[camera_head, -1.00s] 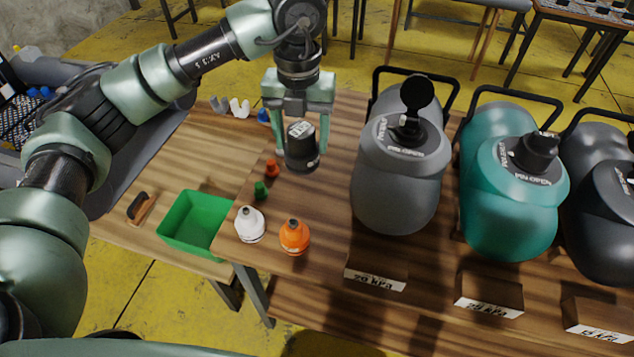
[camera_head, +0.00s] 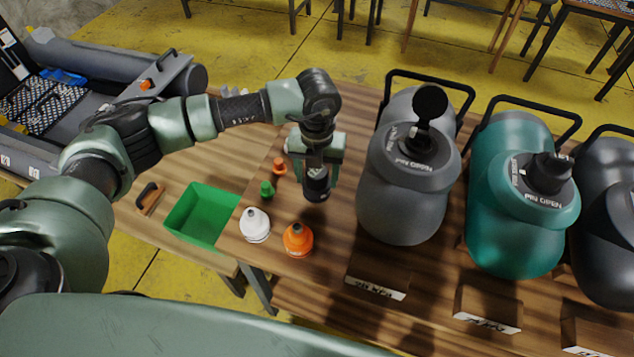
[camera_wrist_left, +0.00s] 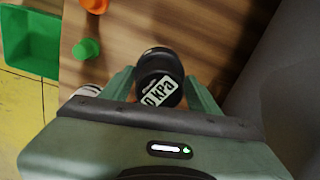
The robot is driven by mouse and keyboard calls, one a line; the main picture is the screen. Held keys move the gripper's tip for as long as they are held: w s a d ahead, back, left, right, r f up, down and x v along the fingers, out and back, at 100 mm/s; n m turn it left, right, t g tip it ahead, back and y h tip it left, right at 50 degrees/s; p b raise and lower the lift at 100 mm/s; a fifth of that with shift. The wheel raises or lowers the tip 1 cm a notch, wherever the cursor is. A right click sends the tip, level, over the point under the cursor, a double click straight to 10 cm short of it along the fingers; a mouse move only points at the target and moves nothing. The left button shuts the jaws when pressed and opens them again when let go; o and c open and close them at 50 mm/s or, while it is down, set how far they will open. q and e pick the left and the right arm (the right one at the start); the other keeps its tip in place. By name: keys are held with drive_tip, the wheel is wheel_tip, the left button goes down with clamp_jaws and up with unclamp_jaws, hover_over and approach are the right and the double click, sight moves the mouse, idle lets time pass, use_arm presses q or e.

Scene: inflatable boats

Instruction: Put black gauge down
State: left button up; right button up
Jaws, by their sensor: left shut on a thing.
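My left gripper (camera_head: 317,170) is shut on the black gauge (camera_head: 318,186). The gauge is a short dark cylinder, held over the wooden table (camera_head: 343,225), left of the grey canister. I cannot tell whether its bottom touches the wood. In the left wrist view the gauge (camera_wrist_left: 160,76) sits between the two fingers, and its white label with "0 kPa" faces the camera. My right gripper is not in view.
A grey canister (camera_head: 405,190) stands close right of the gauge, then a teal one (camera_head: 515,220). A white bottle (camera_head: 255,226), an orange bottle (camera_head: 298,240), a green cap (camera_head: 267,189) and an orange cap (camera_head: 279,167) stand left. A green bin (camera_head: 202,213) lies further left.

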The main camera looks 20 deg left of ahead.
sight(317, 187)
use_arm(q)
drive_tip(key=shift+f, duration=0.25)
wheel_tip(317, 187, down, 4)
drive_tip(key=shift+r+p, duration=0.25)
drive_tip(key=shift+p, duration=0.2)
drive_tip(key=shift+f, duration=0.25)
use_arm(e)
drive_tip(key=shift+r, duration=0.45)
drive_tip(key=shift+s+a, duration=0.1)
use_arm(q)
drive_tip(key=shift+f, duration=0.2)
drive_tip(key=o, duration=1.6)
drive_tip(key=shift+o, duration=0.2)
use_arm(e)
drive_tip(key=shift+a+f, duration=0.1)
use_arm(q)
drive_tip(key=shift+r, duration=0.1)
